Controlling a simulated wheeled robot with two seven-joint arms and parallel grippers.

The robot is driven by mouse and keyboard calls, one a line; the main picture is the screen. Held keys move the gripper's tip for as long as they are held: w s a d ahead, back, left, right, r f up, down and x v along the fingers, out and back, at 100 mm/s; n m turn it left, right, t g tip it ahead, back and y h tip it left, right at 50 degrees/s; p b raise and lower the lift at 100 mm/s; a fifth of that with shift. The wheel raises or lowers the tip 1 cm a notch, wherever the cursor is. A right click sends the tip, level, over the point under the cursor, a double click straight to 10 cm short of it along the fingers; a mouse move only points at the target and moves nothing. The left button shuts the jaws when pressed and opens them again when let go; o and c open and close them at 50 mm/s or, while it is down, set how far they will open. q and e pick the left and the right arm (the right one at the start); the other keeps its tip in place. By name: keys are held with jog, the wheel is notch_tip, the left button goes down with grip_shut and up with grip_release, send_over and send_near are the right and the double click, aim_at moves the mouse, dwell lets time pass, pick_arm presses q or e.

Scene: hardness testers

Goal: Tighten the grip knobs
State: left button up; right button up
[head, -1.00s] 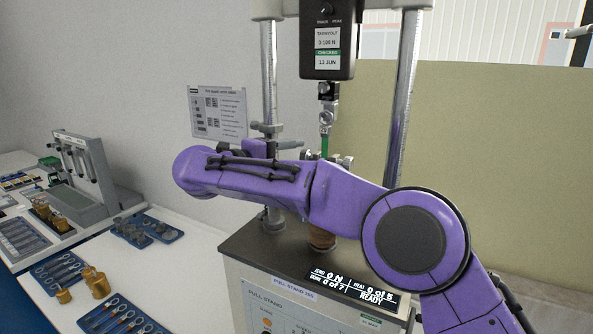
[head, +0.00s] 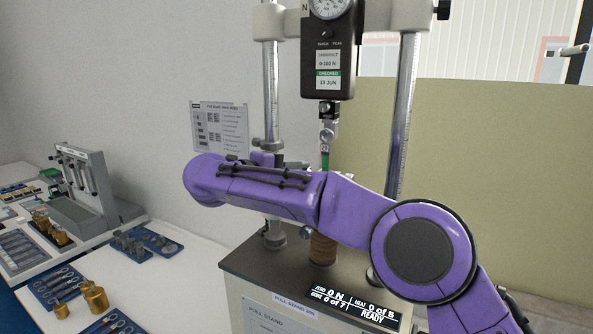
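The pull stand (head: 275,258) stands in the middle, with two steel columns and a force gauge (head: 328,85) hanging between them. Below the gauge are a metal fitting (head: 327,125) and a green strip (head: 325,160) that runs down behind my purple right arm. A ribbed brown cylinder (head: 323,250) stands on the base below the arm. I cannot make out the grip knobs; the arm covers the area around the strip's lower end. The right gripper's fingers are hidden behind the arm. My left gripper is not in view.
The base display (head: 352,305) reads 0 N and READY. An instruction sheet (head: 220,128) is behind the left column. On the white bench at left are a grey rack (head: 85,190), blue trays (head: 160,243) and brass weights (head: 95,296). A tan panel (head: 500,170) stands behind at right.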

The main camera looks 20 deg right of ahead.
jog(key=r+y+p, duration=0.1)
jog(key=p, duration=0.1)
jog(key=shift+d+n+g+y+p, duration=0.1)
jog(key=shift+n+g+y+p, duration=0.2)
jog(key=shift+g+y+p, duration=0.1)
jog(key=shift+w+g+y, duration=0.1)
jog(key=shift+g+y, duration=0.2)
jog(key=shift+y, duration=0.3)
jog(key=shift+w+d+n+g+y, duration=0.1)
jog(key=shift+n+g+y, duration=0.4)
jog(key=shift+g+y, duration=0.3)
jog(key=o, duration=1)
jog(key=shift+o, duration=0.2)
